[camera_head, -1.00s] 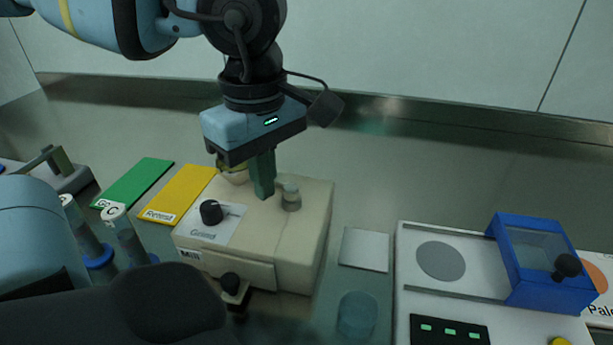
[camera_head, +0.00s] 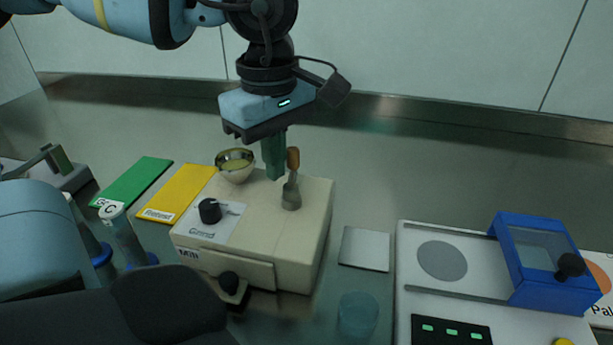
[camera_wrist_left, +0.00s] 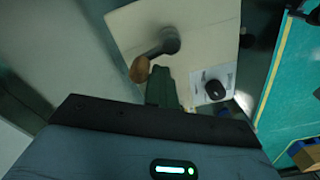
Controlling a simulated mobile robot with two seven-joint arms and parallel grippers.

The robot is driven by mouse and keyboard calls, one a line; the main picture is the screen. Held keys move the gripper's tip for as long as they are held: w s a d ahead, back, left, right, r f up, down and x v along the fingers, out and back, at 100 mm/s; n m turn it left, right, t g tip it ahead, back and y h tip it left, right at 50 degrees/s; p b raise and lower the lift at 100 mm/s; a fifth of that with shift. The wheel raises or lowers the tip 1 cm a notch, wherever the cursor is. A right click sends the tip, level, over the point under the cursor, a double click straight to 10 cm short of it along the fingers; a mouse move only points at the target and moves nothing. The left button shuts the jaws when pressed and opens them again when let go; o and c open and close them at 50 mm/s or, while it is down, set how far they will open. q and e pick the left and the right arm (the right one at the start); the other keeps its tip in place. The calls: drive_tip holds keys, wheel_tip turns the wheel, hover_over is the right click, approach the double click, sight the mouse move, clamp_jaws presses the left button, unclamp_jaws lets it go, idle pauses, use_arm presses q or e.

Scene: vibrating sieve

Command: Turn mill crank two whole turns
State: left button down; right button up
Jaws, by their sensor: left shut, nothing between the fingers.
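The cream mill (camera_head: 300,225) stands on the bench in the middle of the head view. Its crank has a grey hub (camera_head: 291,196) on top and a brown knob (camera_head: 293,158), which points to the back of the mill. My left gripper (camera_head: 275,172) is shut and empty, fingers pointing down, just left of the knob. In the left wrist view the knob (camera_wrist_left: 140,69) lies close beside the fingertips (camera_wrist_left: 160,85), and I cannot tell if they touch. My right gripper is not in view.
A bowl (camera_head: 235,168) with yellowish contents sits at the mill's back left. The mill has a black dial (camera_head: 210,211) and a front drawer knob (camera_head: 229,283). A sieve machine with a blue lidded box (camera_head: 540,262) stands right.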

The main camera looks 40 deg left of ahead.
use_arm(q)
drive_tip(key=shift+w+d+b, duration=0.7)
drive_tip(key=shift+w+d, duration=0.75)
drive_tip(key=shift+w, duration=0.1)
drive_tip(key=shift+s+d, duration=0.25)
drive_tip(key=shift+d, duration=0.35)
drive_tip(key=c, duration=1.4)
unclamp_jaws()
drive_tip(key=shift+w+f, duration=0.1)
drive_tip(key=shift+c, duration=0.6)
